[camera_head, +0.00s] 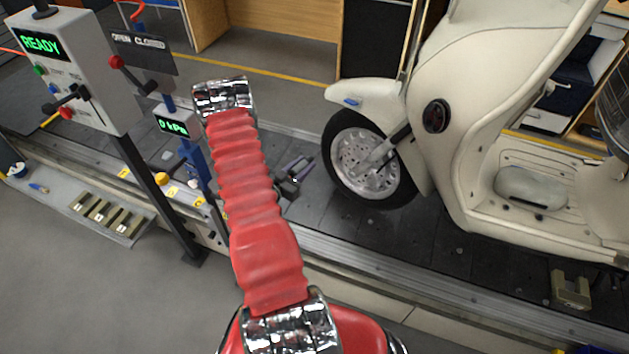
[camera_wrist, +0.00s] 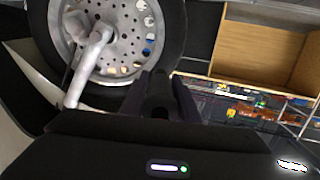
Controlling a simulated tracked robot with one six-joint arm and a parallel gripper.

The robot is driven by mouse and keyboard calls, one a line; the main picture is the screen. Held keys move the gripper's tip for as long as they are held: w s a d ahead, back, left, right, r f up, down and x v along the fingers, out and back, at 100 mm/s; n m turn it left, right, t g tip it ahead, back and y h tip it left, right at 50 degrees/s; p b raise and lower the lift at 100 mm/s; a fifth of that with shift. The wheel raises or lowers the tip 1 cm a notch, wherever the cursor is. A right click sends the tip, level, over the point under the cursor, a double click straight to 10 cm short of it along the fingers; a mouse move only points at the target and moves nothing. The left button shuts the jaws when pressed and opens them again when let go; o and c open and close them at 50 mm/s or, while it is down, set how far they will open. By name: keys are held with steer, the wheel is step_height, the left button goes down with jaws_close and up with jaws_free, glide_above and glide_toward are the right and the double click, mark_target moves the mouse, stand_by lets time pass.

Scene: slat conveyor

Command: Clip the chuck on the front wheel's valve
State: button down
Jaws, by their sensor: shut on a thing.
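The scooter's front wheel (camera_head: 348,158) stands on the slat conveyor at centre right, its silver perforated rim facing me. It also fills the upper left of the wrist view (camera_wrist: 131,22). I cannot make out the valve on it. My gripper (camera_head: 298,166) is just left of the wheel, partly hidden behind my red arm. In the wrist view my gripper's dark fingers (camera_wrist: 160,92) are shut on a small dark thing, seemingly the chuck, at the wheel's lower right. The chuck's outline is hard to tell from the fingers, and a gap to the wheel cannot be judged.
The cream scooter (camera_head: 468,110) stands on the dark conveyor (camera_head: 440,232). At left are a control box (camera_head: 72,75) reading READY, an OPEN/CLOSED lever sign (camera_head: 143,48) and a gauge (camera_head: 173,128) reading 0 kPa. Wooden cabinets (camera_head: 275,38) stand behind.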

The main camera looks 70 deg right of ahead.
steer(key=s+d+f+m+g, duration=0.1)
steer(key=s+f, duration=0.2)
steer(key=f, duration=0.6)
steer(key=shift+d+y, duration=0.3)
steer(key=shift+d, duration=0.1)
steer(key=shift+s, duration=0.1)
steer(key=x, duration=0.8)
stand_by(0.5)
steer(key=shift+x, duration=0.85)
stand_by(1.6)
steer(key=c, duration=1.3)
jaws_free()
steer(key=shift+o, duration=0.2)
